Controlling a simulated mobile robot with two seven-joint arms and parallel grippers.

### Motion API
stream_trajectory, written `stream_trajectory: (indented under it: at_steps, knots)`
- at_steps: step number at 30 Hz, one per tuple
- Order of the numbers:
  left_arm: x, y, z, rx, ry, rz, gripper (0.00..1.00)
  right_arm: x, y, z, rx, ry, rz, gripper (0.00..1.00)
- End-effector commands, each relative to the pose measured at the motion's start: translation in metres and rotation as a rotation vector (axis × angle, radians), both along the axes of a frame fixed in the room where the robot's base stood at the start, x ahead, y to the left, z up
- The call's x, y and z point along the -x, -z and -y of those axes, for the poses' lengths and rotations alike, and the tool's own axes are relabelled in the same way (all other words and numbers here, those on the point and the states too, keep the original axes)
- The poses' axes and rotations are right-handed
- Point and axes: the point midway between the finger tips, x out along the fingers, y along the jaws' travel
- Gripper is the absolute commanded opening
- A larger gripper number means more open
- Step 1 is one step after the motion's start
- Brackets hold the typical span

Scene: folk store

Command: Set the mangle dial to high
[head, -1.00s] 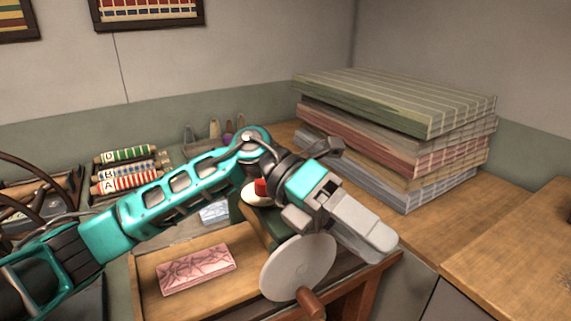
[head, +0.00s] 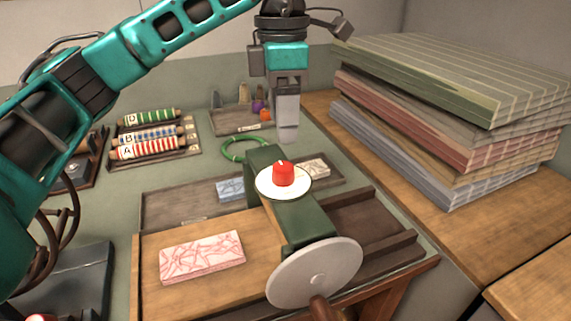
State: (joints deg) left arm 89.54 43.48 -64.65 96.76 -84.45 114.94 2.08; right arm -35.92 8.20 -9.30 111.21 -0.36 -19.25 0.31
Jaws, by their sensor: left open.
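The mangle (head: 300,222) is a dark green block with a grey wheel (head: 316,272) and a wooden handle at its front. On its top sits the dial, a red knob (head: 284,175) with a small pale mark on a white round plate (head: 262,186). The setting labels on the plate cannot be read. My left gripper (head: 287,138) points down above and behind the dial, apart from it. It is open and holds nothing; its fingers overlap from this side. My right gripper is not in view.
A pink patterned block (head: 202,257) lies on the wooden board left of the mangle. Labelled striped rolls (head: 150,137) and a green ring (head: 245,149) lie behind. Tall folded cloth stacks (head: 460,90) stand close on the right. A lower tray holds a blue block (head: 231,189).

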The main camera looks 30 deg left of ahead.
Motion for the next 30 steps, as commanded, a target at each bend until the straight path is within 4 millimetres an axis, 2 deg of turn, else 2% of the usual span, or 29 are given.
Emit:
stream_trajectory:
  at_steps: [1, 7, 12, 18, 25, 30]
  knots:
    - [0.001, 0.016, 0.0, 0.001, 0.001, -0.006, 0.65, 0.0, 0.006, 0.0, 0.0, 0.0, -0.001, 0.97]
    - [0.003, 0.053, 0.001, 0.0, 0.0, -0.004, 0.65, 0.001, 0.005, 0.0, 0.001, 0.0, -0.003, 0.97]
    - [0.003, 0.076, 0.002, 0.001, 0.001, -0.002, 0.65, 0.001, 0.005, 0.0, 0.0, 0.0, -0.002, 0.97]
    - [0.003, 0.086, 0.003, 0.003, 0.002, 0.0, 0.65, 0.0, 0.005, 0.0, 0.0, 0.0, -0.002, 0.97]
    - [0.003, 0.086, 0.003, 0.003, 0.002, 0.0, 0.65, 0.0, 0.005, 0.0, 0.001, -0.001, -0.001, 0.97]
    - [0.003, 0.086, 0.003, 0.003, 0.002, 0.0, 0.49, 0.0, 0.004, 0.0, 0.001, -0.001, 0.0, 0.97]
